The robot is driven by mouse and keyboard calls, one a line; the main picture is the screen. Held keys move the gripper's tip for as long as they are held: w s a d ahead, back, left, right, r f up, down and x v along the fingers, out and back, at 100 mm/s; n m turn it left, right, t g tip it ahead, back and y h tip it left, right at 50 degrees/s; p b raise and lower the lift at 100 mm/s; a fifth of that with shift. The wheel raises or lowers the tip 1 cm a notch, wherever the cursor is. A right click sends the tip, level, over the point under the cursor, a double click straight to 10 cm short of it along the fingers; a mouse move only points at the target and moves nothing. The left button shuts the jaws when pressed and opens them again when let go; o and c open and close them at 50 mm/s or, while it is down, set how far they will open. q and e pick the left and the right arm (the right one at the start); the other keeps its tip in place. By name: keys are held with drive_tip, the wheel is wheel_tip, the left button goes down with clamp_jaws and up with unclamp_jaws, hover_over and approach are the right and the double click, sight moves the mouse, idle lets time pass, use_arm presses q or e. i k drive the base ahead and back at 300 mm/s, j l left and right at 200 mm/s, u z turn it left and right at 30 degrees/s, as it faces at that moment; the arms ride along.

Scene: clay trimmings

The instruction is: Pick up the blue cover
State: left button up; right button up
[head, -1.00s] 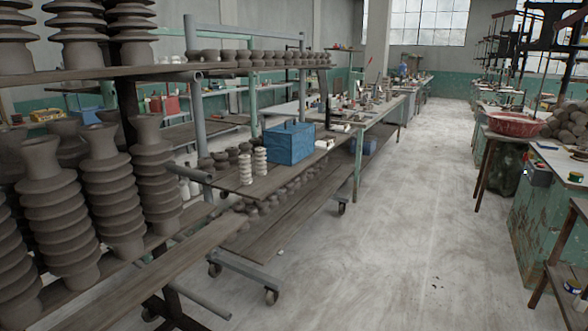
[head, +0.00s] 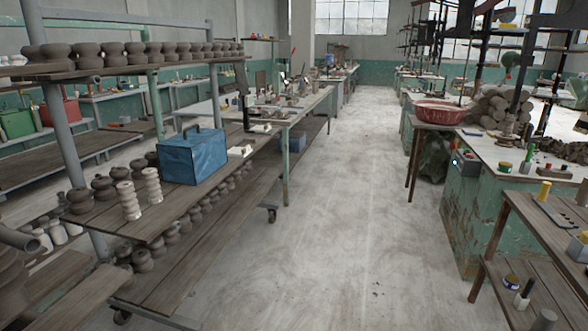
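Neither of my grippers shows in the head view.
Dark clay pots (head: 130,54) line the rack's top shelf. A bare concrete floor aisle (head: 335,220) runs ahead. On the right are a green bench (head: 475,205), a red basin (head: 440,113) and a low wooden shelf (head: 545,225) with small items.

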sight(190, 157)
drive_tip(key=i+z, duration=0.25)
drive_tip(key=i, duration=1.2)
drive_tip(key=i+u, duration=0.25)
drive_tip(key=i, duration=0.15)
drive_tip(key=i+l+u, duration=0.2)
drive_tip(key=i, duration=0.25)
drive_tip(key=i+l+u, duration=0.25)
drive_tip(key=i, duration=0.15)
